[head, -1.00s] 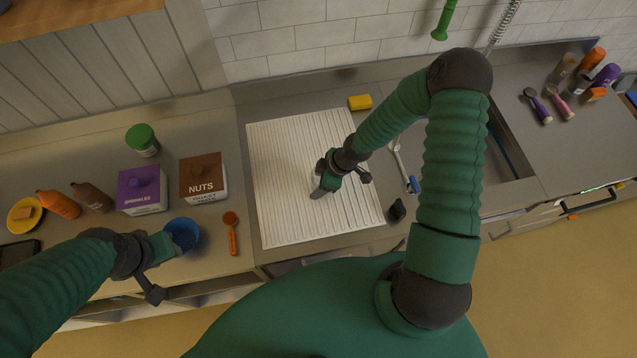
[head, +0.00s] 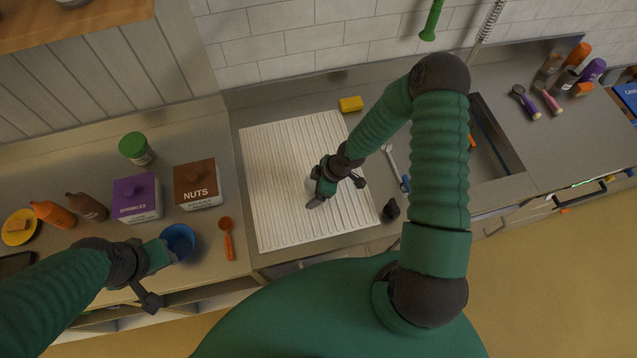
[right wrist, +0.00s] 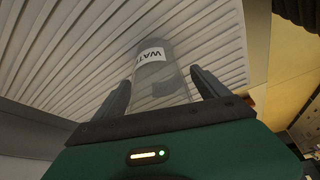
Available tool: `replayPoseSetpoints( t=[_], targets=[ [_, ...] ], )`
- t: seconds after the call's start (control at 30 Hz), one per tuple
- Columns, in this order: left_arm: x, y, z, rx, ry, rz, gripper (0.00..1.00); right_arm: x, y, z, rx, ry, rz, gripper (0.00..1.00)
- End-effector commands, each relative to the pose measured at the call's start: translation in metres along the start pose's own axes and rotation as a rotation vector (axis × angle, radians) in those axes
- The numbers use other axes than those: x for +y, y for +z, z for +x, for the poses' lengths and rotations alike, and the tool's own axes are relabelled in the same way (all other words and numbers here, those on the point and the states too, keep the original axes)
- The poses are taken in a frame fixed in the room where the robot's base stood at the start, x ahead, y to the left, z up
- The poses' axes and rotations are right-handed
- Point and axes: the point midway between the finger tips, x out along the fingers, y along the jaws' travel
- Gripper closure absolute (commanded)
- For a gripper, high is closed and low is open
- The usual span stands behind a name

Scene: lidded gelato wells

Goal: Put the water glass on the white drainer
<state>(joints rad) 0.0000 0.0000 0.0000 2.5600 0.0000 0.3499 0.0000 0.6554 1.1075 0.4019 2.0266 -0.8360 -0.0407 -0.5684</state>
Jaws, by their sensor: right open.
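The white drainer (head: 270,215) is a ribbed board on the counter in the middle of the head view. The clear water glass (right wrist: 158,75), with a white label, is over the ribbed drainer (right wrist: 80,50) in the right wrist view. It appears to stand on it, though its base is hard to make out. My right gripper (right wrist: 160,88) is open, with one finger on each side of the glass. In the head view my right gripper (head: 315,190) is over the drainer and mostly hides the glass. My left gripper (head: 168,250) is at a blue cup (head: 180,238); its fingers are unclear.
A nuts box (head: 198,185), a sprinkles box (head: 137,199) and an orange scoop (head: 228,240) are left of the drainer. A yellow sponge (head: 351,104) lies behind it. A dark small object (head: 390,209) and a brush (head: 395,165) are to its right, before the sink (head: 495,140).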

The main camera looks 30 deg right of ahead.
Motion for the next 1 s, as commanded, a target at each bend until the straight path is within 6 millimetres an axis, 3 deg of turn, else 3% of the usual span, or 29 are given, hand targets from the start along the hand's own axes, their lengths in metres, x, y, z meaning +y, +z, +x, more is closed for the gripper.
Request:
replayPoseSetpoints(
  t=[0.3,0.4,0.63,0.73,0.8,1.0],
  targets=[
    [0.0,0.001,0.005,0.0,0.0,0.0,0.64,0.001,0.001,-0.08,0.001,0.006,0.005,0.16],
    [0.0,0.001,0.003,0.0,0.0,0.0,0.64,0.001,0.001,-0.098,0.0,0.004,0.002,0.16],
    [0.0,0.001,0.003,0.0,0.0,0.0,0.64,-0.014,0.004,-0.115,-0.085,-0.011,0.047,0.16],
    [0.0,0.001,0.003,0.0,0.0,0.0,0.64,-0.032,0.008,-0.134,-0.218,0.021,0.17,0.16],
    [0.0,0.001,0.003,0.0,0.0,0.0,0.64,-0.043,0.005,-0.158,-0.291,0.09,0.305,0.16],
    [0.0,0.001,0.003,0.0,0.0,0.0,0.64,-0.076,-0.032,-0.219,-0.232,0.272,0.716,0.16]
  ],
)
